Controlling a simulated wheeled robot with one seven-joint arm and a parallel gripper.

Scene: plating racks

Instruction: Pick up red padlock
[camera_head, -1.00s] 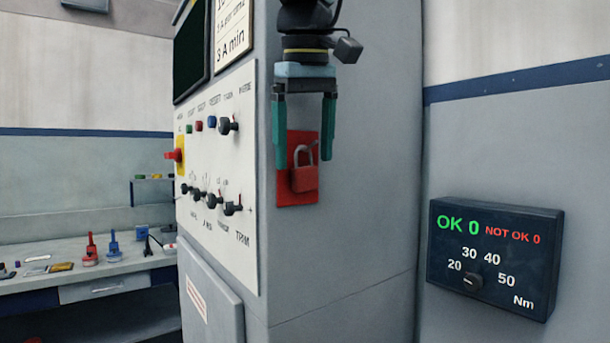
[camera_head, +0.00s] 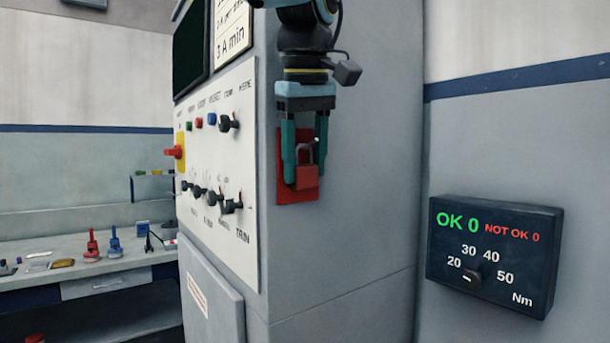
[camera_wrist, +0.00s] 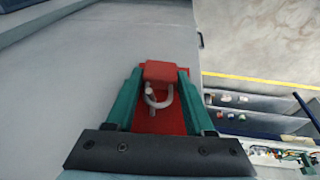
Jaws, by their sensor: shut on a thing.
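The red padlock (camera_head: 306,177) has a red body and a grey shackle on top. It is in front of a red plate (camera_head: 284,194) on the side of the grey cabinet. My gripper (camera_head: 305,181) points down, with its two green fingers shut on the padlock's body, one on each side. In the wrist view the padlock body (camera_wrist: 161,72) sits between the fingertips of my gripper (camera_wrist: 161,75), with the shackle toward the palm. Whether the shackle still hangs on a hook is too small to tell.
The grey cabinet (camera_head: 340,270) carries a white panel (camera_head: 218,180) with knobs and buttons on its left face. A dark torque box (camera_head: 495,255) is on the wall at right. A workbench (camera_head: 100,264) with small tools stands at far left.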

